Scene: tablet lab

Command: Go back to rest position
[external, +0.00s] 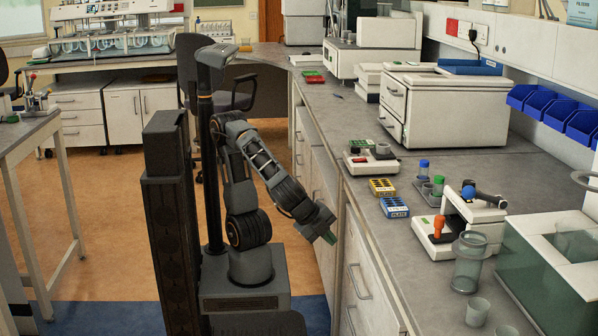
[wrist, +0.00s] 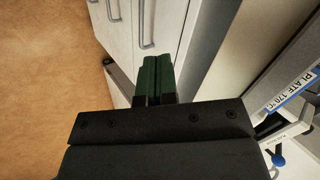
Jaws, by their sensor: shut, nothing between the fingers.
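My gripper (external: 328,237) hangs at the end of my bent arm, pointing down, to the left of the bench's front edge in the external view. In the wrist view, my gripper's green fingers (wrist: 152,78) are together with nothing between them. Behind them are white cabinet fronts (wrist: 150,25) with metal handles. My gripper appears apart from the bench and everything on it.
The grey bench top (external: 450,165) runs along the right. It holds a yellow rack (external: 382,188), a blue rack (external: 395,208), a device with an orange knob (external: 438,228) and a glass beaker (external: 468,262). Open orange floor (external: 110,230) lies left of me.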

